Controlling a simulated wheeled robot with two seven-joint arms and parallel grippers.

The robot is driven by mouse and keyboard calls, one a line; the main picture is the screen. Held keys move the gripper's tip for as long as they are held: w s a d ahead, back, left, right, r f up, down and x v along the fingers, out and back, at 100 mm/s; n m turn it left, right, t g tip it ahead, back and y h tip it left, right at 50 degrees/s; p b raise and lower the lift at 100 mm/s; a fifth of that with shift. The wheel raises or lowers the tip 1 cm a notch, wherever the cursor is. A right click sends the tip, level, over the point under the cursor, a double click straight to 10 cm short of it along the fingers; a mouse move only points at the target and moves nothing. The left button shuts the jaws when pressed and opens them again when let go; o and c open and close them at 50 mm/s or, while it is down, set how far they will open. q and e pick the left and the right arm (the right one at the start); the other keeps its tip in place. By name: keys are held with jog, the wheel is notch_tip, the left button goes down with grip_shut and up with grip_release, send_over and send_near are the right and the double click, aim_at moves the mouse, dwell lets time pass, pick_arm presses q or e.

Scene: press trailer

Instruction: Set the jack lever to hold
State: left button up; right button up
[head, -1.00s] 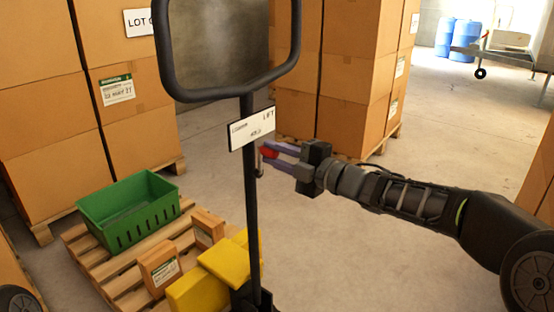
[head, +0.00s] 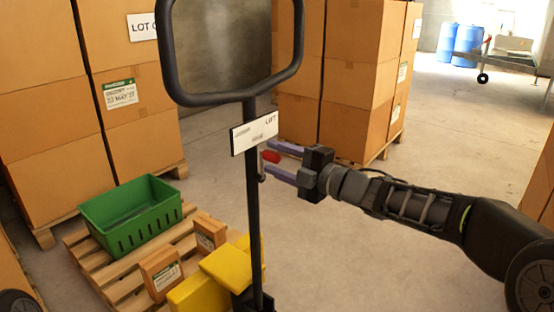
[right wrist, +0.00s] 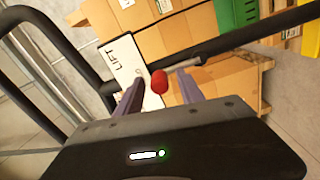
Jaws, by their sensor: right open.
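The jack's dark upright handle post (head: 253,200) stands in the middle of the head view, with a loop grip on top. A white label plate (head: 254,133) on it reads LIFT at the upper right; its smaller text is blurred. The jack lever's red knob (head: 270,156) is just below the plate, right of the post. My right gripper (head: 267,156) is open, one finger above and one below the knob. In the right wrist view the red knob (right wrist: 159,82) sits between the two fingers (right wrist: 158,88), with visible gaps. My left gripper is not in view.
A pallet (head: 95,262) at lower left holds a green crate (head: 150,232) and small boxes (head: 160,270). Yellow jack parts (head: 228,268) are beside the post's foot. Stacked cartons (head: 350,85) stand behind. The floor (head: 370,260) at right is clear.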

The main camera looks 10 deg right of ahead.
jog(key=p+v, duration=0.1)
jog(key=v, duration=0.6)
jog(key=shift+s+d, duration=0.25)
jog(key=shift+s, duration=0.05)
jog(key=shift+f, duration=0.1)
